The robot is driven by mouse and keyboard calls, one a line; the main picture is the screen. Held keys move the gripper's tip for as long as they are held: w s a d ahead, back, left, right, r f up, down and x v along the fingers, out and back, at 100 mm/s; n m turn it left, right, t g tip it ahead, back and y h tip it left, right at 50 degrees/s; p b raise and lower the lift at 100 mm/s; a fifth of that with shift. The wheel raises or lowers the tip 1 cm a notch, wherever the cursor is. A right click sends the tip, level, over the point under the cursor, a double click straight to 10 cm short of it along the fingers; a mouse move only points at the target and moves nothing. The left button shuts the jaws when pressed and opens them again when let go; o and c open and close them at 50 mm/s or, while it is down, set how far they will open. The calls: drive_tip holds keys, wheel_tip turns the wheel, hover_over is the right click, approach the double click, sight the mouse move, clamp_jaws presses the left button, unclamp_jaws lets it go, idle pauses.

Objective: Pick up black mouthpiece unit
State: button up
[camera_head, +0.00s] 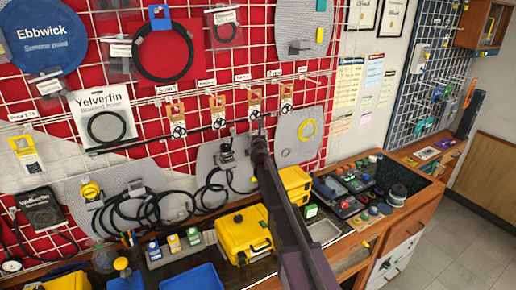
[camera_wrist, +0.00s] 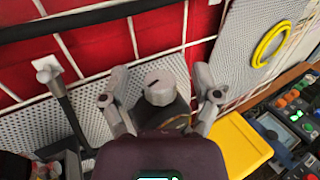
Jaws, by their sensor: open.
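My gripper (camera_wrist: 161,97) is open in the wrist view, with one finger on each side of a dark grey piece with a round, slotted light grey cap (camera_wrist: 160,84). The piece stands between the fingers, with clear gaps at both sides; its lower part is hidden by my gripper body. It may be the black mouthpiece unit, but I cannot tell for sure. In the head view my gripper (camera_head: 258,138) is near the wall grid, below a row of hanging orange-tagged pieces (camera_head: 256,108), and my arm covers what is behind it.
Left of the gripper, a black device (camera_head: 226,152) with hoses is by a perforated panel. A yellow ring (camera_head: 307,130) hangs to the right. Yellow cases (camera_head: 243,232), blue bins (camera_head: 192,279) and a tray of small parts (camera_head: 340,195) crowd the bench below.

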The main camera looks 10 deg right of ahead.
drive_tip(key=shift+c, duration=0.2)
clamp_jaws()
drive_tip(key=shift+r, duration=0.15)
wheel_tip(320, 180, up, 3)
drive_tip(key=p, duration=0.3)
drive_tip(key=shift+r, duration=0.1)
drive_tip(key=shift+s+r+p, duration=0.2)
drive_tip(key=shift+r+p, duration=0.05)
drive_tip(key=shift+p, duration=0.3)
drive_tip(key=s+r, duration=0.1)
drive_tip(key=s, duration=1.4)
drive_tip(key=shift+s+d+p, duration=0.15)
drive_tip(key=shift+s+p, duration=0.2)
drive_tip(key=shift+p, duration=0.1)
